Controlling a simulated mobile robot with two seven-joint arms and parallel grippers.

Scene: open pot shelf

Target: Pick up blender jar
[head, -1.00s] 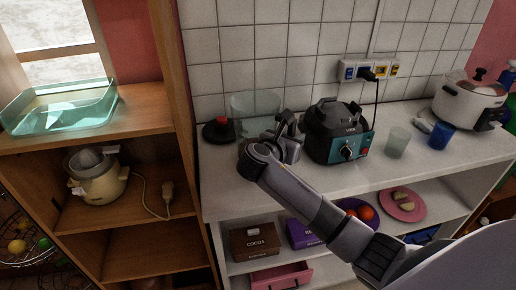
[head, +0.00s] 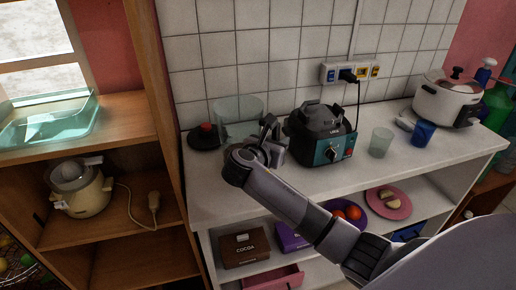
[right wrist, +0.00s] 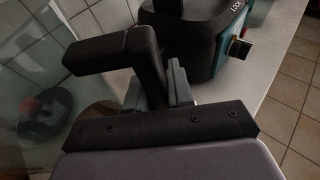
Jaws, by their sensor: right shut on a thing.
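The blender jar (head: 238,106) is a clear, wide glass vessel near the back of the white counter, close to the tiled wall. It looks upright; my right arm hides its lower part. My right gripper (head: 269,138) is at the jar's right side and shut on it. In the right wrist view, the jar (right wrist: 28,75) shows as clear glass at the left, beside the shut gripper (right wrist: 156,85). The exact grip is hard to make out in the dark. My left gripper is not in view.
A black and teal blender base (head: 322,138) stands close right of my gripper. A dark round piece with a red knob (head: 206,130) lies left of the jar. Cups (head: 381,142) and a white cooker (head: 447,100) stand farther right. A wooden shelf post (head: 160,120) rises at left.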

